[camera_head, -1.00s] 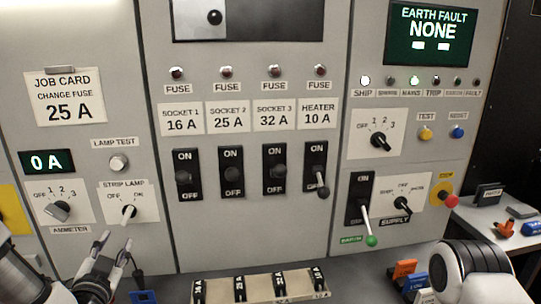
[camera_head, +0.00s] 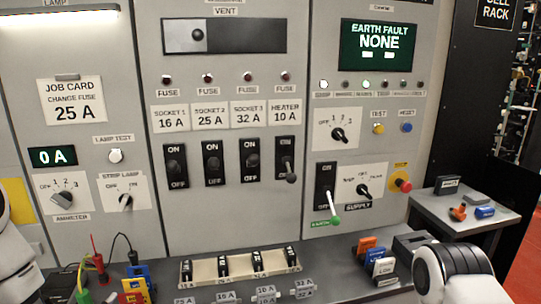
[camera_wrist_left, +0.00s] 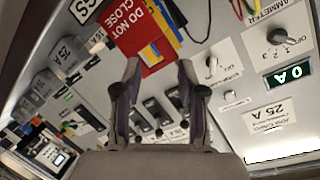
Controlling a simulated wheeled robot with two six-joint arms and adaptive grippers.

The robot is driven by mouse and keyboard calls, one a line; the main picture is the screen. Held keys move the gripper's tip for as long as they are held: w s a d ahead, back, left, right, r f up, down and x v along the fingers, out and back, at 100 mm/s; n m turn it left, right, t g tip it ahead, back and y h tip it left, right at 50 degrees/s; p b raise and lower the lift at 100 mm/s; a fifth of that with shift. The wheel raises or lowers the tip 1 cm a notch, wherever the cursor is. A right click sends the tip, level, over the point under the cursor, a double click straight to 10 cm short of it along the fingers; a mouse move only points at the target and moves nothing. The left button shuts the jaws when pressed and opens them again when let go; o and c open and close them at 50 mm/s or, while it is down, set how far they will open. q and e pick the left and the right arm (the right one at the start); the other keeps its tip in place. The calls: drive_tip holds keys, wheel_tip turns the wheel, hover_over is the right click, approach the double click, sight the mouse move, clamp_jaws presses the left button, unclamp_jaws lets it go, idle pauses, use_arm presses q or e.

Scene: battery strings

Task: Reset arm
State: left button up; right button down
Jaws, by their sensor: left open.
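My left gripper (camera_wrist_left: 158,72) shows in the left wrist view, open with nothing between its fingers. The view is rotated, with the panel and its switches behind the fingers. In the head view only a white part of my left arm (camera_head: 12,250) shows at the left edge; its gripper is out of the picture. A white part of my right arm (camera_head: 455,275) shows at the lower right; the right gripper is not visible.
The grey panel carries a row of black switches (camera_head: 212,163) and a green-tipped lever (camera_head: 328,200). Below it stand a fuse tray (camera_head: 208,272), coloured cards (camera_head: 134,284) and orange and blue blocks (camera_head: 372,255). A side table (camera_head: 460,228) is at right.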

use_arm(q)
drive_tip(key=s+d+f+g+h, duration=0.1)
drive_tip(key=s+d+f+g, duration=0.3)
drive_tip(key=s+f, duration=0.55)
drive_tip(key=s+d+f+g+h, duration=0.1)
drive_tip(key=s+d+f+g, duration=0.4)
drive_tip(key=f, duration=0.8)
drive_tip(key=s+f+n+g, duration=0.3)
drive_tip(key=s+n+g, duration=0.3)
drive_tip(key=s, duration=0.7)
drive_tip(key=shift+a+h, duration=0.15)
drive_tip(key=shift+h, duration=0.15)
drive_tip(key=shift+s+f, duration=0.1)
drive_tip(key=shift+s, duration=0.05)
